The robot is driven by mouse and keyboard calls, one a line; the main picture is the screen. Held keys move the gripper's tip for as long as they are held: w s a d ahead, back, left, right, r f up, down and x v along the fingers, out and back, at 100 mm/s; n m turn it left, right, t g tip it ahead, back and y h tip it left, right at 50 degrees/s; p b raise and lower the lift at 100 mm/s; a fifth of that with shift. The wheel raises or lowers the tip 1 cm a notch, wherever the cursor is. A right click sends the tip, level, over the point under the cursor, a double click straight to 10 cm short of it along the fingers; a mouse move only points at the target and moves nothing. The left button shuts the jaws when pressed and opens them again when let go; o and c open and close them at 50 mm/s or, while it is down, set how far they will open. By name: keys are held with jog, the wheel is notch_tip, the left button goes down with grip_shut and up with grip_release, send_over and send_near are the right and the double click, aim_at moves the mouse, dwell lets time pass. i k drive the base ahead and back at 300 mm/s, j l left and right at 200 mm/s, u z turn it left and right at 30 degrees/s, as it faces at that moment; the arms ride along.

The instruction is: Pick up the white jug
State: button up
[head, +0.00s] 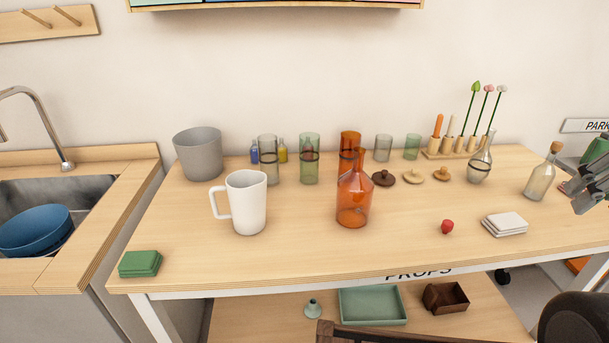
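The white jug (246,203) stands upright on the wooden table (300,250), left of the middle in the head view. Its handle points left and nothing touches it. What looks like my gripper (580,190) shows as grey metal parts at the right edge, cut off by the frame. It is far to the right of the jug, across the table. Whether its fingers are open or shut cannot be made out.
A grey pot (198,154) stands behind the jug to the left. Glass tumblers stand behind it, and an orange bottle (354,195) is to its right. Green coasters (140,263) lie at the front left. The table in front of the jug is clear.

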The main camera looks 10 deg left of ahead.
aim_at(246, 189)
jog(key=u, duration=1.25)
